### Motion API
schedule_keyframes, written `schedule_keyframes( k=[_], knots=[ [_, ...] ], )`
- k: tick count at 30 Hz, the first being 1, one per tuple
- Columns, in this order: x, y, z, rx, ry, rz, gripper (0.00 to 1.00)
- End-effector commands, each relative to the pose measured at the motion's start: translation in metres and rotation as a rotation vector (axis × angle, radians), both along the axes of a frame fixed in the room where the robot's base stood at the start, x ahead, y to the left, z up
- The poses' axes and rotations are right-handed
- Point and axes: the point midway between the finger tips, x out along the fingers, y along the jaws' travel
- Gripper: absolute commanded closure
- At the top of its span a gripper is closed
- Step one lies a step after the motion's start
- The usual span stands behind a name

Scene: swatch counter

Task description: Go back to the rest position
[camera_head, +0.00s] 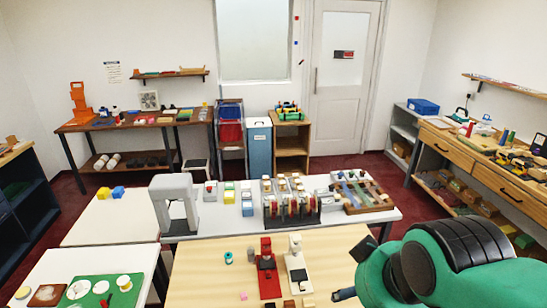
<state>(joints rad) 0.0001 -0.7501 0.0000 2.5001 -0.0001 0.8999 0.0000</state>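My green and black arm fills the lower right corner, in front of the right part of the wooden-topped table (205,265). A small dark piece (343,294) sticks out to the left of the arm, low over the table; it may be part of my gripper. Its fingertips cannot be made out, so whether it is open, shut or holding anything is unclear. A red stand (267,268) and a white stand (297,262) are on this table, left of the arm. A teal ring (228,258) lies further left.
A white counter behind holds a grey arch-shaped machine (175,203), a rack of red reels (291,206) and a swatch board (357,193). A green mat (80,302) lies at lower left. A workbench (480,160) stands on the right. The wooden table's left part is mostly clear.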

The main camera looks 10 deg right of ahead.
Motion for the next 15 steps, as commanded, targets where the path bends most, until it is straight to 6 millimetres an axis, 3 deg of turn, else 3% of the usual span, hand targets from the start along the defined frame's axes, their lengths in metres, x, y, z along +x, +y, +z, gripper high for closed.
schedule_keyframes(
  k=[1,6,15],
  knots=[
    [0.000,0.000,-0.012,0.000,0.000,0.000,0.51],
    [0.000,0.000,-0.029,0.000,0.000,0.000,0.51],
    [0.000,0.000,-0.031,0.000,0.000,0.000,0.51]
  ],
)
